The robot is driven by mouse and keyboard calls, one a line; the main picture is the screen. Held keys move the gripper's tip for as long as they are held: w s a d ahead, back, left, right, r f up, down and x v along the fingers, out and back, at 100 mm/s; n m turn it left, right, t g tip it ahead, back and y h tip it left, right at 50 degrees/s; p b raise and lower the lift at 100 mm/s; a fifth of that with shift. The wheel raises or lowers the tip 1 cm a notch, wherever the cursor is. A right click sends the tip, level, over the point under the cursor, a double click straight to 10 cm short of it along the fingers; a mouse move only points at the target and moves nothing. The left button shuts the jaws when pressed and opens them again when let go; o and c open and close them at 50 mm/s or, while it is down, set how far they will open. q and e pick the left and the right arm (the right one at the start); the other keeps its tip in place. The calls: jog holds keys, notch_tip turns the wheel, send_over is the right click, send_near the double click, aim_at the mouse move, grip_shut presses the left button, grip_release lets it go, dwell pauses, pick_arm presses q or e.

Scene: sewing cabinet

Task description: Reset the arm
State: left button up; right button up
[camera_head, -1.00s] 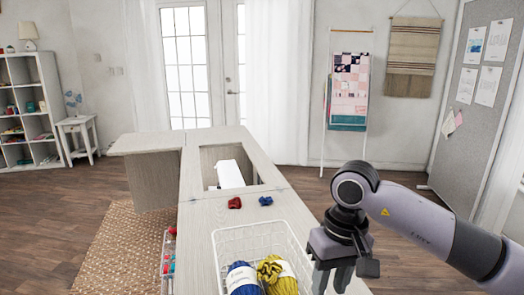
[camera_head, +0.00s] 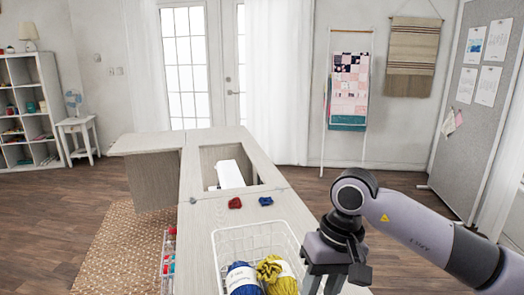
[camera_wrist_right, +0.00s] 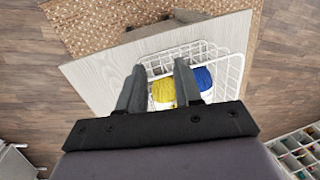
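My right arm comes in from the right in the head view. Its gripper (camera_head: 322,284) hangs downward just right of the white wire basket (camera_head: 222,240), above the cabinet's near right edge. In the right wrist view the right gripper (camera_wrist_right: 158,80) has its two fingers spread apart with nothing between them. The basket's wires (camera_wrist_right: 232,68) show past the fingers. A blue yarn ball (camera_head: 242,279) and a yellow yarn ball (camera_head: 277,276) lie in the basket. They also show in the wrist view, yellow (camera_wrist_right: 163,89) and blue (camera_wrist_right: 204,78). My left gripper is not in view.
The pale wooden sewing cabinet (camera_head: 200,215) runs forward, with a white object (camera_head: 230,174) in its recess. A red item (camera_head: 235,203) and a blue item (camera_head: 266,201) lie on its top. A rack with red items (camera_head: 168,264) hangs at its left side. Open floor lies to the right.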

jog(key=s+a+r+m+g+y, duration=0.1)
jog(key=s+a+m+g+y, duration=0.1)
jog(key=s+a+m+y, duration=0.45)
jog(key=s+a+r+m+g+y, duration=0.1)
jog(key=s+a+r+m+y, duration=0.15)
jog(key=a+m+y, duration=0.65)
jog(key=w+d+f+m+t+y, duration=0.1)
jog(key=w+d+m+t, duration=0.15)
jog(key=m+t, duration=0.7)
jog(key=w+d+f+m+t+y, duration=0.15)
jog(key=d+m+t, duration=0.35)
jog(key=m, duration=0.8)
jog(key=w+d+f+m+t+h, duration=0.2)
jog(key=d+f+m+t+h, duration=0.7)
jog(key=m, duration=0.9)
jog(key=s+d+f+m+g+h, duration=0.4)
jog(key=s+f+m, duration=0.3)
jog(key=f+m, duration=0.1)
jog(key=s+d+f+m+g+h+p, duration=0.1)
jog(key=s+d+f+m+g+h, duration=0.3)
jog(key=f+m, duration=0.4)
jog(key=s+d+f+g, duration=0.1)
jog(key=s+f, duration=0.1)
jog(key=shift+s+h, duration=0.4)
